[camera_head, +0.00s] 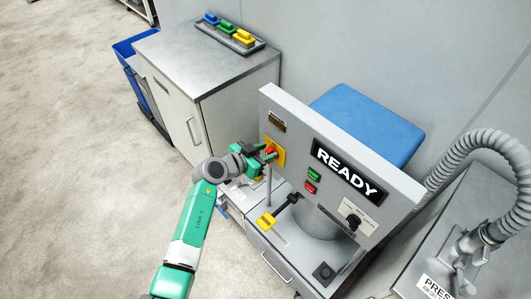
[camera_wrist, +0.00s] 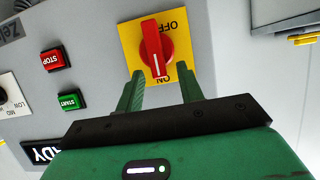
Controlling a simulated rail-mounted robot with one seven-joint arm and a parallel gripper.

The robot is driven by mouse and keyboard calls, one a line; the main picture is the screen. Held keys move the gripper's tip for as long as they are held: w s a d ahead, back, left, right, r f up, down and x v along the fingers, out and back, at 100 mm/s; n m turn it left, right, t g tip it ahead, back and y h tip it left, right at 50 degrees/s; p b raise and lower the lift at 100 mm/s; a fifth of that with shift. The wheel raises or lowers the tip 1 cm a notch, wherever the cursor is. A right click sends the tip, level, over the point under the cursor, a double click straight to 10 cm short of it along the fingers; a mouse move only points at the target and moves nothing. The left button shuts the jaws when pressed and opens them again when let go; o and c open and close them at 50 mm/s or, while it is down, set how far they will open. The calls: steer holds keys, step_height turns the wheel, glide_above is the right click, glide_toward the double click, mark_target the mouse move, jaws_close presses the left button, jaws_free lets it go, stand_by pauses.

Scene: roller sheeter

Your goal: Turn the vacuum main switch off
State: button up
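The vacuum main switch is a red rotary knob (camera_wrist: 152,45) on a yellow plate (camera_wrist: 128,38) marked OFF and ON. In the wrist view the knob's white line points down towards ON. In the head view the red knob (camera_head: 270,150) shows at the panel's left side, partly covered by my gripper (camera_head: 264,153). In the wrist view my gripper (camera_wrist: 161,83) is open, with one green finger on each side of the knob's lower end. Whether the fingers touch the knob cannot be told.
The grey panel (camera_head: 400,190) carries a READY display (camera_head: 348,170), a green START button (camera_wrist: 71,101), a red STOP button (camera_wrist: 54,60) and a black selector (camera_head: 353,221). A yellow-handled lever (camera_head: 266,221) stands below. A cabinet (camera_head: 190,60) is behind left.

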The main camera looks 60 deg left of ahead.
steer(key=shift+w+f, duration=0.1)
steer(key=shift+w, duration=0.15)
jaws_close()
steer(key=shift+a+f, duration=0.1)
steer(key=shift+s+a+f+n+t+h+b, duration=0.15)
steer(key=shift+a+f+n+t+h+b, duration=0.6)
steer(key=shift+n+b, duration=1.6)
steer(key=shift+s+a+f+n+t+h+b, duration=0.3)
steer(key=shift+n+t+h+b, duration=0.8)
steer(key=shift+n+b, duration=1.2)
steer(key=shift+s+a+f+n+t+h+b, duration=0.1)
steer(key=shift+a+f+n+t+h+b, duration=0.8)
steer(key=shift+n+b, duration=1.45)
steer(key=shift+d+r+b, duration=0.25)
steer(key=shift+d+b, duration=0.1)
